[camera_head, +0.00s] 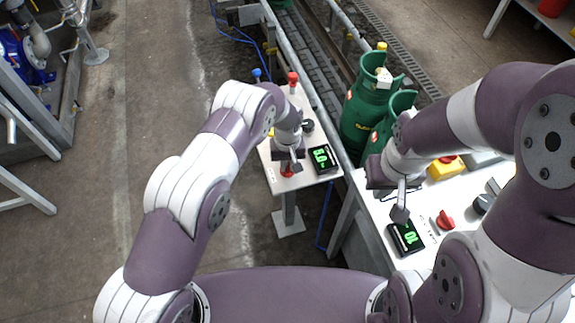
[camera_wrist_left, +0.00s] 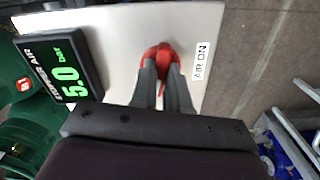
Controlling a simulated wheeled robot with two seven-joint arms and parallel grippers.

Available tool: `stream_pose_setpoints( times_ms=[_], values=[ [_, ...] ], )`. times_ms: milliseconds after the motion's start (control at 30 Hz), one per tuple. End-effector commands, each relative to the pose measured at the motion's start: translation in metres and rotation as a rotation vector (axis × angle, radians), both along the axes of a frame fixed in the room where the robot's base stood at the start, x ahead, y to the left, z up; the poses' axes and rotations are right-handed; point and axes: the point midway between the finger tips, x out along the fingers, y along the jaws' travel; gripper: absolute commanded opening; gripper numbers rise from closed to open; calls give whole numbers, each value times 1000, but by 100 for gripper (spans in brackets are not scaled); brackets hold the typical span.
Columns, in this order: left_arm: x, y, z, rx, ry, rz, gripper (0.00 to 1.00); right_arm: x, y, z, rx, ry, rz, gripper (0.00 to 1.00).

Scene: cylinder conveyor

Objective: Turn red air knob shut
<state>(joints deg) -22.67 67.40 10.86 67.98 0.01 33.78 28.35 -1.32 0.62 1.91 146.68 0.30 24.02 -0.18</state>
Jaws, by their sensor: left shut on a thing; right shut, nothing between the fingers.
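The red air knob (camera_wrist_left: 161,50) sits on a pale panel (camera_wrist_left: 120,35) in the left wrist view, beside an "AIR ON" label (camera_wrist_left: 201,61). A black "STOPPER AIR" display (camera_wrist_left: 62,66) reads 5.0 bar. My left gripper (camera_wrist_left: 161,75) is shut on the knob, one finger on each side. In the head view the knob (camera_head: 287,171) shows partly below my left gripper (camera_head: 290,160), and the display (camera_head: 322,158) stands to its right. My right gripper (camera_head: 400,212) is shut and empty above the right panel.
The right panel carries another display (camera_head: 406,237), a red knob (camera_head: 445,220) and a yellow box (camera_head: 447,169). Green gas cylinders (camera_head: 367,108) stand between the panels, near the conveyor (camera_head: 300,55). A red-topped fitting (camera_head: 292,78) rises behind the left panel. The floor at left is open.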

Motion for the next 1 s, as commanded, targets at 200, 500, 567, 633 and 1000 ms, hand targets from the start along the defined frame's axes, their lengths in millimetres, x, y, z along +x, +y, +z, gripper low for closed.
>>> stream_pose_setpoints(
  times_ms=[200,500,567,633,1000],
  values=[
    [0,0,-3,-1,-1,-199,0,0,0,-22,0,0,0,0],
    [0,0,-3,-1,0,-485,0,0,0,-40,0,0,0,0],
    [0,0,-2,-1,0,-542,0,0,0,-43,0,0,0,0],
    [0,0,-2,-1,0,-608,0,0,0,-47,0,0,0,0],
    [0,0,-1,-2,-1,-956,0,0,0,-62,0,0,0,0]
  ],
)
